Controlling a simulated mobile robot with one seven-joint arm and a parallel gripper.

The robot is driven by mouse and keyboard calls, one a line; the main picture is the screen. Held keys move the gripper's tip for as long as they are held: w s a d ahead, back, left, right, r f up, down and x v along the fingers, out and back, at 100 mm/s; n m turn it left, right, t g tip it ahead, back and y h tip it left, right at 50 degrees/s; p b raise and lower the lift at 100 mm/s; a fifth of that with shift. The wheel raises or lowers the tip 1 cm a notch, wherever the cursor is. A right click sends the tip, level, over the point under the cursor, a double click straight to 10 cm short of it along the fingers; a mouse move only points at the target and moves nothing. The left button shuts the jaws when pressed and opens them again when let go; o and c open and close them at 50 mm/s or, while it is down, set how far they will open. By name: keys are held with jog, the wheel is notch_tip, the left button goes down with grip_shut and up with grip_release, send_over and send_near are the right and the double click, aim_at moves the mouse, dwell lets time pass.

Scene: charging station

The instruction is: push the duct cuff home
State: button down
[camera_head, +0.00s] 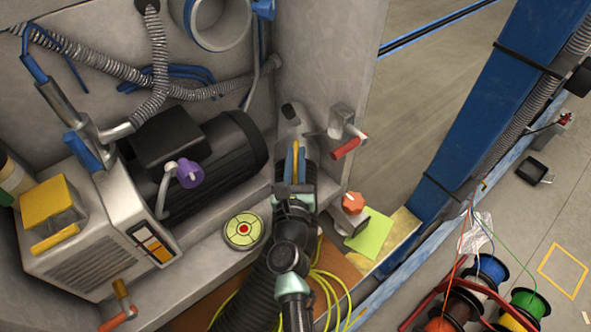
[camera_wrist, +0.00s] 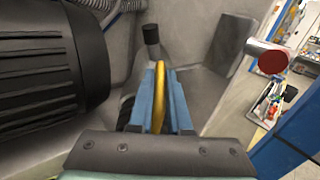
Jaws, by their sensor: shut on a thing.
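My gripper (camera_head: 294,165) points away from me toward a grey housing beside the black motor. In the wrist view its two blue fingers (camera_wrist: 160,88) are shut on a thin, upright yellow piece (camera_wrist: 160,100), which also shows between the fingers in the head view (camera_head: 296,158). I cannot tell whether this piece belongs to the duct cuff. A short black-ended stub (camera_wrist: 151,38) stands just beyond the fingertips, and it shows above them in the head view (camera_head: 288,112). No cuff is clearly identifiable. The fingers hide what lies directly behind them.
The ribbed black motor (camera_head: 215,155) is close on the left. A red-ended lever (camera_head: 348,145) juts out on the right, with an orange knob (camera_head: 353,202) below it. Yellow cable (camera_head: 330,275) lies beside my arm. Open floor lies beyond the wall at upper right.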

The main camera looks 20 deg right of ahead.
jog(key=shift+w+d+r, duration=0.2)
jog(key=shift+w+r, duration=0.05)
jog(key=shift+w, duration=0.2)
jog(key=c, duration=0.9)
grip_release()
jog(key=shift+f, duration=0.1)
jog(key=shift+o, duration=0.2)
jog(key=shift+s, duration=0.1)
jog(key=v, duration=1.2)
jog(key=shift+s+a+p, duration=0.2)
jog(key=shift+s+p, duration=0.15)
